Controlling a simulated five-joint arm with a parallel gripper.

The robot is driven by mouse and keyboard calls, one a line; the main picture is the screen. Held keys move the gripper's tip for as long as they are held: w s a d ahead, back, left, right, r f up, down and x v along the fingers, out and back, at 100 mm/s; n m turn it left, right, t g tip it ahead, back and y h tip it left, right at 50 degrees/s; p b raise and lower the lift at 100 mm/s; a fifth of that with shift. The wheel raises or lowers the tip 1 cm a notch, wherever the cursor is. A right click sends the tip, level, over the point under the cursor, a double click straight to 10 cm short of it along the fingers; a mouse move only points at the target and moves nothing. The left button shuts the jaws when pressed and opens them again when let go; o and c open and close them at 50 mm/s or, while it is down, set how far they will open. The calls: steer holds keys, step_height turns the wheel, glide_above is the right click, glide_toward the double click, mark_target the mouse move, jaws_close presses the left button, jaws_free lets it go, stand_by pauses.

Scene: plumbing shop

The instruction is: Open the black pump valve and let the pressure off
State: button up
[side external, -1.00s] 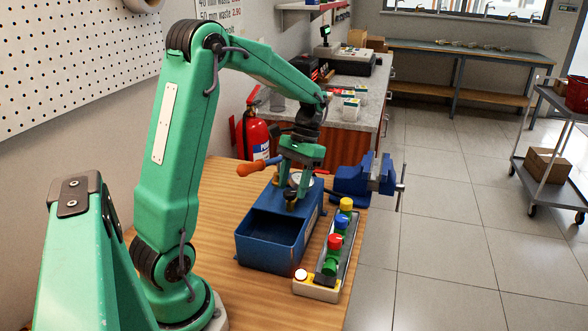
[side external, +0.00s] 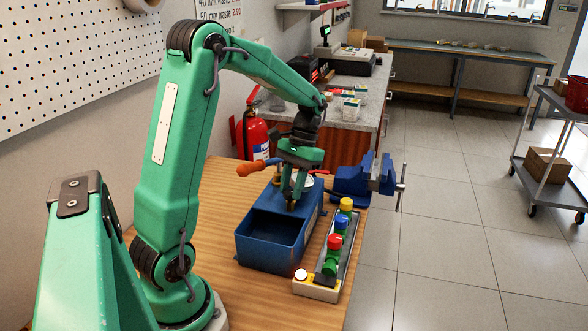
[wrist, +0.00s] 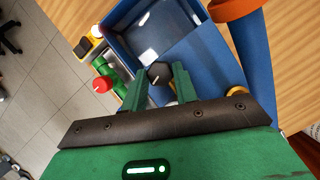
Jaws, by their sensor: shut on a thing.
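The blue pump (side external: 259,252) stands on the wooden bench, with an open tank (wrist: 150,35) and an orange-ended lever (side external: 252,169). The black pump valve knob (wrist: 159,73) has a pale pointer line and shows between my green fingers in the wrist view. My gripper (side external: 293,198) points down onto the pump's top and is shut on this knob; the gripper also shows in the wrist view (wrist: 160,86). A pale dial gauge is partly hidden behind the gripper in the side view. Its reading is not legible.
A rack with yellow (side external: 346,204), blue (side external: 341,222) and red (side external: 335,242) taps stands close to the pump's right. A lit button box (side external: 317,289) is at its front. A blue vise (side external: 365,178) is behind. Bare bench (side external: 195,230) lies left.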

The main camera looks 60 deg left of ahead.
steer(key=shift+n, duration=1.3)
steer(key=o, duration=1)
steer(key=shift+c, duration=0.2)
steer(key=shift+v, duration=3.95)
